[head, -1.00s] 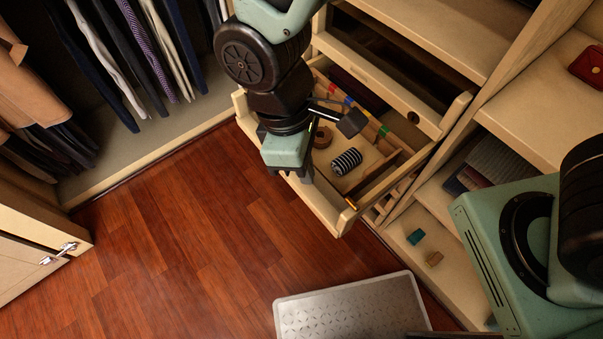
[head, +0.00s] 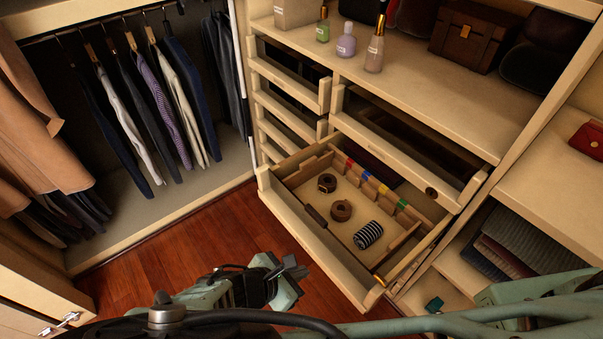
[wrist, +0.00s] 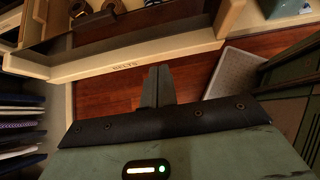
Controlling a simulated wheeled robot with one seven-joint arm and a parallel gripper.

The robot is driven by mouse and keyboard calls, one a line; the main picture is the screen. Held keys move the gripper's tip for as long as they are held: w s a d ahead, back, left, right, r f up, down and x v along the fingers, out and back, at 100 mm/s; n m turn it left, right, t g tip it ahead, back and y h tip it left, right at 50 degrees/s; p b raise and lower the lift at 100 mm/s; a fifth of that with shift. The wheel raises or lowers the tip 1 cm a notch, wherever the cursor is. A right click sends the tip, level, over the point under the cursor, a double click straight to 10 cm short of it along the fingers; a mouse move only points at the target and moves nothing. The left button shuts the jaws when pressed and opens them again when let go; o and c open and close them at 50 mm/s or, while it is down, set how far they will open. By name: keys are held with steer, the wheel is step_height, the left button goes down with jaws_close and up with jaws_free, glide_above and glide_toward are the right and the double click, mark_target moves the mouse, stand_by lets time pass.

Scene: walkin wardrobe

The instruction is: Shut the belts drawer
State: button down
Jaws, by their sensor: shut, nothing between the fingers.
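The belts drawer (head: 318,246) is pulled out, open, in the middle right of the head view. Its front panel carries a "BELTS" label in the wrist view (wrist: 125,65). Inside lie two coiled brown belts (head: 341,211) and a striped roll (head: 368,235). My gripper (head: 292,268) is in front of the drawer, to the left of its front panel in the head view. In the wrist view its fingers (wrist: 158,72) are together and empty, pointing toward the drawer front. I see no clear contact with the panel.
Another drawer (head: 400,140) sits directly above, with a shelf (head: 430,80) of perfume bottles and a brown box (head: 473,35) higher up. Hanging clothes (head: 150,100) are at left. A grey mat (wrist: 232,75) lies on the floor. Red wood floor (head: 190,240) is clear.

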mark_target(340, 254)
steer(key=b+x, duration=0.1)
steer(key=x, duration=0.2)
steer(key=r+b+x, duration=0.1)
steer(key=x, duration=0.3)
steer(key=d+b+x, duration=0.1)
steer(key=x, duration=0.3)
steer(key=shift+w+d+r+b, duration=0.15)
steer(key=shift+w+r+b, duration=0.05)
steer(key=shift+w+b, duration=0.15)
steer(key=shift+w+d, duration=0.3)
steer(key=shift+d, duration=0.05)
steer(key=shift+w+d, duration=0.1)
